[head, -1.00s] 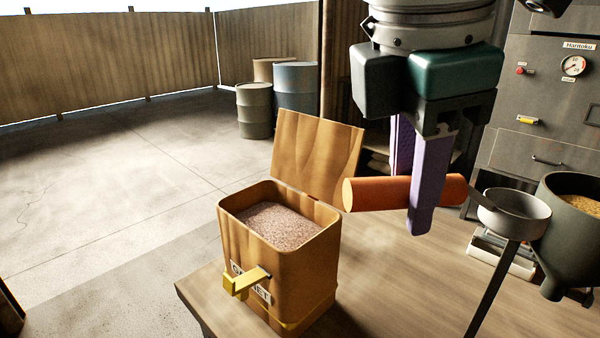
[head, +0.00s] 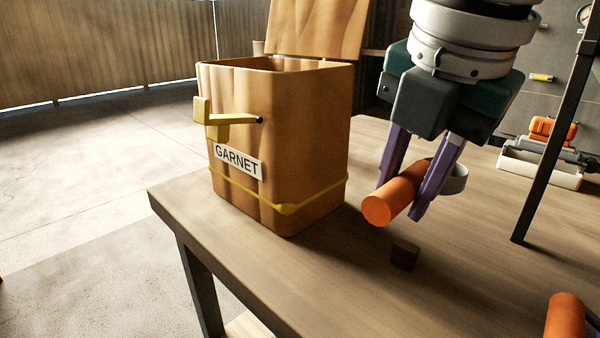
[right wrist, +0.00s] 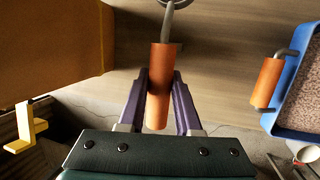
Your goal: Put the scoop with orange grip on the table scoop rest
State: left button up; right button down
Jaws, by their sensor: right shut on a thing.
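The scoop's orange grip (head: 396,195) is between the purple fingers of my right gripper (head: 402,200), which is shut on it above the table. The scoop's pale grey bowl (head: 457,179) shows partly behind the fingers. In the right wrist view the orange grip (right wrist: 160,85) lies between the fingers, with a grey shank leading up to a bowl cut off at the top edge. A small dark block (head: 404,256) stands on the table just below the grip, apart from it; it may be the table scoop rest. My left gripper is not in view.
A tan GARNET bin (head: 290,140) with its lid up and a yellow bracket (head: 225,122) stands left of my gripper. A dark post (head: 556,140) and a white tray (head: 540,168) stand right. Another orange handle (head: 566,318) is at bottom right, beside a blue tub (right wrist: 275,120).

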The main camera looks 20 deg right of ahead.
jog(key=shift+r+p, duration=0.2)
jog(key=shift+p, duration=0.35)
jog(key=shift+f, duration=0.15)
notch_tip(320, 180, down, 6)
jog(key=shift+r+b, duration=0.25)
jog(key=shift+b, duration=0.6)
jog(key=shift+f, duration=0.65)
